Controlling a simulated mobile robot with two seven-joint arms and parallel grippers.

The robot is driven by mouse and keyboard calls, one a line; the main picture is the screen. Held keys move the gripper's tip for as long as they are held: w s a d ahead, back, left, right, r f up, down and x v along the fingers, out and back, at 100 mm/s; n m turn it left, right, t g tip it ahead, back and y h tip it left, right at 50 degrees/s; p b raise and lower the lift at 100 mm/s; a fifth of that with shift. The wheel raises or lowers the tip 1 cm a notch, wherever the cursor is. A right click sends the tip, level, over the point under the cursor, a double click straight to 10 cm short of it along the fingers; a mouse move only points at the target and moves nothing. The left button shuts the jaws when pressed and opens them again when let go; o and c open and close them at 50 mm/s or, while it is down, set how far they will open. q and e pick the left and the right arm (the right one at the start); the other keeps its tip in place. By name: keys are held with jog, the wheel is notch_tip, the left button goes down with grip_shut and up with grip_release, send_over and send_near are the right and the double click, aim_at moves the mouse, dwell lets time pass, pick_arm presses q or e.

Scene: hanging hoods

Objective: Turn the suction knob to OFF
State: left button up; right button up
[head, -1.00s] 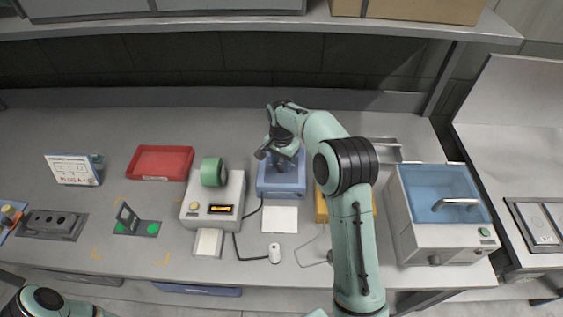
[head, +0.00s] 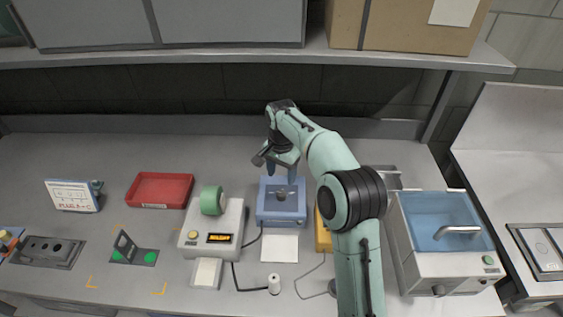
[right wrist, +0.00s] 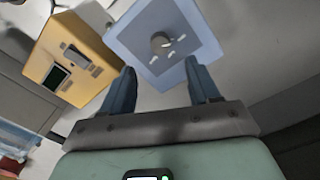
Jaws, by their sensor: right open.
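The suction knob (head: 281,196) is a small grey-brown round knob on the face of a light blue box (head: 266,216) at the middle of the bench. In the right wrist view the knob (right wrist: 161,41) has a pale pointer mark and several small white labels around it, too small to read. The pointer's setting cannot be told surely. My right gripper (head: 281,176) is open just above and behind the knob, apart from it. In the right wrist view its two blue-grey fingers (right wrist: 160,75) are spread with nothing between them. My left gripper is not in view.
A yellow box (right wrist: 72,58) stands beside the blue box, partly hidden by my right arm in the head view. A sealer-like device with a green roll (head: 212,200) stands left, and a red tray (head: 160,189) farther left. A blue-lidded bath (head: 440,222) stands right.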

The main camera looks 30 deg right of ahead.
notch_tip(320, 180, up, 5)
jog(key=shift+f, duration=0.1)
dwell(0.7)
